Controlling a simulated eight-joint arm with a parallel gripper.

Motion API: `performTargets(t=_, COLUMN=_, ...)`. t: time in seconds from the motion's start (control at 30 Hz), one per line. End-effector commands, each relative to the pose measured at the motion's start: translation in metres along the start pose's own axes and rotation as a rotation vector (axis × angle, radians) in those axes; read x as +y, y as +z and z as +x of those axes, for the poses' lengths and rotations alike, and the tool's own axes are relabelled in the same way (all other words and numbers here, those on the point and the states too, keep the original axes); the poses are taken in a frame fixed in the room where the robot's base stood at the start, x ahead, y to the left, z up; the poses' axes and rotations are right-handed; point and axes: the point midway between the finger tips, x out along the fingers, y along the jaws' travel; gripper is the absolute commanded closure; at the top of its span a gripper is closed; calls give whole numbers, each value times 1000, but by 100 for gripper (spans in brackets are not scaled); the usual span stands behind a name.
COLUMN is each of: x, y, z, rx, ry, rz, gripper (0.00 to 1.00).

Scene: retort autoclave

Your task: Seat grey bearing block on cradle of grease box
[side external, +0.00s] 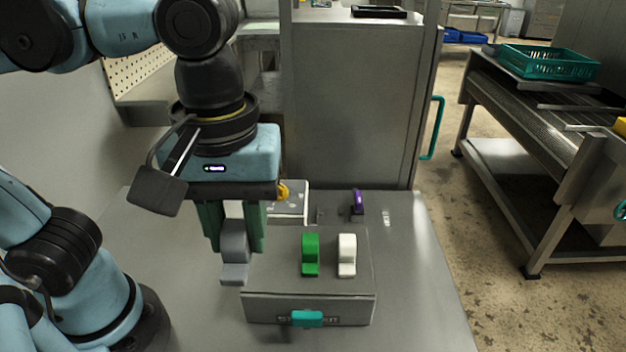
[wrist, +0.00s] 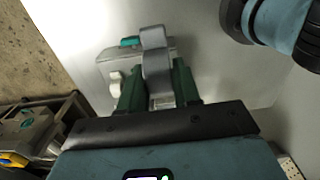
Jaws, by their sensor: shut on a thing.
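My gripper (side external: 236,238) has green fingers shut on the grey bearing block (side external: 235,255), with the block's stepped foot hanging below the fingertips. In the side view the block appears at the left edge of the grease box (side external: 265,308), a grey box with a teal front handle (side external: 307,318). A green block (side external: 310,254) and a white block (side external: 347,256) stand upright on the box top. In the wrist view the grey block (wrist: 156,65) is between the fingers and covers part of the box. The cradle is not clearly visible. I cannot tell whether the block touches the box.
A purple-topped piece (side external: 357,202) and a light plate (side external: 291,205) sit behind the box. A tall grey cabinet (side external: 360,100) stands behind the table. The table (side external: 420,290) is clear to the right of the box. A conveyor with a teal crate (side external: 548,62) stands farther right.

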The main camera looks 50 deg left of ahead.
Motion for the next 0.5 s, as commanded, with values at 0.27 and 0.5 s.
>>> performTargets(t=0.27, x=28, y=-26, z=-31, rx=0, ry=1, rz=-5, gripper=100)
performTargets(t=0.5, x=70, y=-83, z=-40, rx=0, ry=1, rz=-2, gripper=100)
